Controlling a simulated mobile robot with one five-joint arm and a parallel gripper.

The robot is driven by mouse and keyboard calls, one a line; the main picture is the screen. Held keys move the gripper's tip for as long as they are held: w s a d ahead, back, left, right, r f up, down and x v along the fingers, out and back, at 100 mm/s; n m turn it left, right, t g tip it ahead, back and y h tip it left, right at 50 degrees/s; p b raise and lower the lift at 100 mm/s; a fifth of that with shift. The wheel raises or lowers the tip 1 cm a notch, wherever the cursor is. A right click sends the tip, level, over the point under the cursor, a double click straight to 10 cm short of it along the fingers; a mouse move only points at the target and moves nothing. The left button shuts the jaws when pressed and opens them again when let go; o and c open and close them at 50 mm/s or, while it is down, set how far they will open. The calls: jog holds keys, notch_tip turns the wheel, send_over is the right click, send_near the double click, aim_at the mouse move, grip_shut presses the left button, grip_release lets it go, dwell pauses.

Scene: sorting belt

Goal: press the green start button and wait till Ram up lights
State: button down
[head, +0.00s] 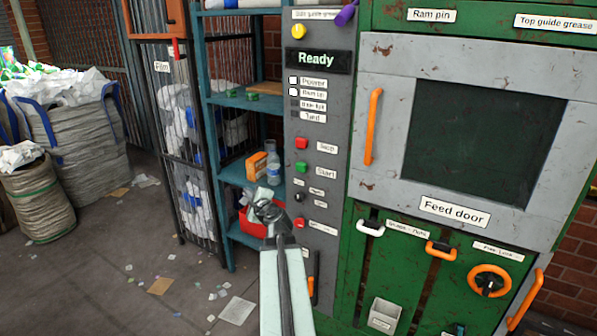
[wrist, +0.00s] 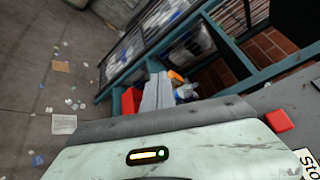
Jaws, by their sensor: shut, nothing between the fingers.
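The green start button (head: 300,168) sits on the grey control panel (head: 322,235), left of its Start label. My gripper (head: 263,193) is shut and empty in the head view, just left of the panel and lower than the button, apart from it. Above, the display (head: 316,60) reads Ready. The Ram up lamp (head: 293,92) looks white, like the Power lamp (head: 293,80) above it; the two lamps below look dark. In the wrist view my gripper (wrist: 158,82) points toward the shelf, and the green button is not visible there.
Black knobs and a smaller red button lie below. A teal shelf (head: 245,103) with a bottle and red crate stands left. The feed door (head: 400,60) is right.

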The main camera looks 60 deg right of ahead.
aim_at(302, 167)
jog(key=s+d+r+m+g+h, duration=0.1)
jog(key=s+d+m+h, duration=0.3)
jog(key=s+d, duration=0.4)
jog(key=shift+s+d+r+m+g, duration=0.2)
jog(key=shift+s+r+m+g, duration=0.25)
jog(key=shift+m, duration=0.35)
jog(key=shift+w+d, duration=0.1)
jog(key=shift+w, duration=0.05)
jog(key=d, duration=0.8)
jog(key=shift+d, duration=0.3)
jog(key=shift+d, duration=0.1)
dwell(0.6)
jog(key=shift+d, duration=0.3)
